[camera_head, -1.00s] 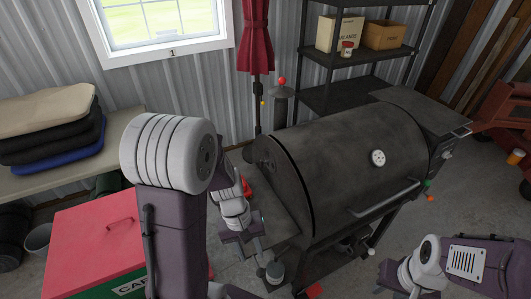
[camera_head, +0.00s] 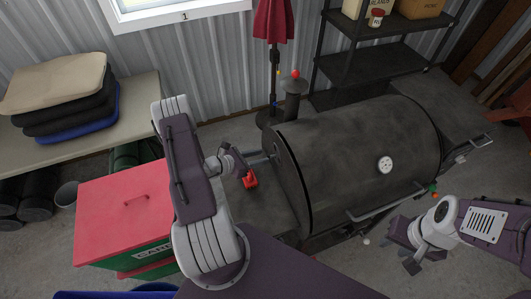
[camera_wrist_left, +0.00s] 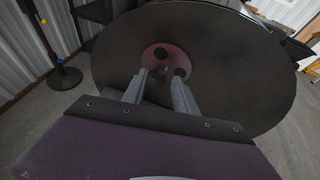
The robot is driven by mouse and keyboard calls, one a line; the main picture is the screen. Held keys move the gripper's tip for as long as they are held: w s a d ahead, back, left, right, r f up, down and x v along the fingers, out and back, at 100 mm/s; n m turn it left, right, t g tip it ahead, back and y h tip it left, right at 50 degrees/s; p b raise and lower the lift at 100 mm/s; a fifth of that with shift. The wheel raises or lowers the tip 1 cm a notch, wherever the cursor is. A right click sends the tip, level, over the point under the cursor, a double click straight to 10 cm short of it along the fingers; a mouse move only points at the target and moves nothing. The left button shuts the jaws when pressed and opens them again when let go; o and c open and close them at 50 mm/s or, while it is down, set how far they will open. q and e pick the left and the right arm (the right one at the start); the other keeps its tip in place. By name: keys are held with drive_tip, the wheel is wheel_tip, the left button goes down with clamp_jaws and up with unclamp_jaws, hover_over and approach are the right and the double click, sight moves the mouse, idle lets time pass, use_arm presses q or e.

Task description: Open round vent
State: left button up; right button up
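The round vent (camera_wrist_left: 165,58) is a small reddish disc with dark holes, in the middle of the dark round end of the barrel grill (camera_wrist_left: 235,60) in the left wrist view. In the head view the grill (camera_head: 365,150) shows its lid, and the vent on its left end is hidden. My left gripper (camera_head: 262,158) is at that left end; in the left wrist view its two fingers (camera_wrist_left: 161,78) are apart, pointing at the vent's lower part, with nothing between them. Whether they touch it I cannot tell. My right gripper (camera_head: 412,265) hangs in front of the grill's right side, its fingers unclear.
A small red object (camera_head: 250,179) is by the grill's side shelf. A red-lidded box (camera_head: 115,205) stands left of my left arm. A bench (camera_head: 75,148) with stacked cushions (camera_head: 60,92) is at left. A black shelf rack (camera_head: 370,65) stands behind the grill.

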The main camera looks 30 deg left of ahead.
sight(272, 156)
use_arm(q)
drive_tip(key=shift+x, duration=1.4)
drive_tip(key=shift+d, duration=0.15)
drive_tip(key=shift+c, duration=0.5)
clamp_jaws()
